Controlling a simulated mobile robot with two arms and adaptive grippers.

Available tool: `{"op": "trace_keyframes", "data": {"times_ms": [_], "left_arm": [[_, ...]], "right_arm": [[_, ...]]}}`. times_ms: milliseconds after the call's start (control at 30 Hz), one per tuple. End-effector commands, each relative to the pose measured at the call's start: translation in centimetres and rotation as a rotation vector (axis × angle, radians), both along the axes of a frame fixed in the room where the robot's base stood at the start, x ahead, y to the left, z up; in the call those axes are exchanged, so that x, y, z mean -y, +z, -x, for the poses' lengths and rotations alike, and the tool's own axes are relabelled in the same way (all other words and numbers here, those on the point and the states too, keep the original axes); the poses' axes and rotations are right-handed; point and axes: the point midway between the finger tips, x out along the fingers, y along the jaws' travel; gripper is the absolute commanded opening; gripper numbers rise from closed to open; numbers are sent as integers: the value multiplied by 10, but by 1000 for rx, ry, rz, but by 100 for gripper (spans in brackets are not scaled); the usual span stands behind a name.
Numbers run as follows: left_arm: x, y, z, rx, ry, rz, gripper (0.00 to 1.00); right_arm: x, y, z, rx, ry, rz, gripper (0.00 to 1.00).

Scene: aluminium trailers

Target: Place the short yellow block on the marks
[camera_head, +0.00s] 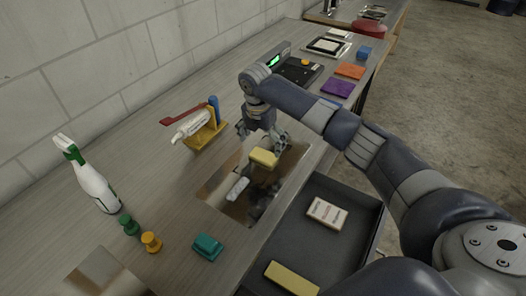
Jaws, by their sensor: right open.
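A short yellow block (263,158) is at the back edge of a brown, shiny rectangular patch (213,190) in the wooden counter. My right gripper (264,142) is open just above and behind this block, pointing down, with its fingers spread. I cannot tell whether a finger touches the block. A longer yellow block (292,278) lies in the dark tray at the front. No marks can be made out clearly. My left gripper is out of view.
The dark tray (283,240) also holds a white labelled box (327,213). A spray bottle (93,182), green and orange knobs (151,242), a teal block (207,247) and a yellow holder (205,131) stand on the counter. Coloured blocks lie farther back.

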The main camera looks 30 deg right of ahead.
Motion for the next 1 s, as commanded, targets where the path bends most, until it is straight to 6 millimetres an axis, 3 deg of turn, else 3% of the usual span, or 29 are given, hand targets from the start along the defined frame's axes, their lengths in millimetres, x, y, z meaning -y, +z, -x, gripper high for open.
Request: {"op": "trace_keyframes", "data": {"times_ms": [200, 400, 1000], "left_arm": [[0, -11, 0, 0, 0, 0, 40], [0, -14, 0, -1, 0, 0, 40], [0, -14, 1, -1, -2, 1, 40]], "right_arm": [[-4, 44, 2, 3, 0, 1, 94], [-7, 67, 4, 0, -1, -1, 94], [-8, 72, 5, -1, 0, 0, 94]]}}
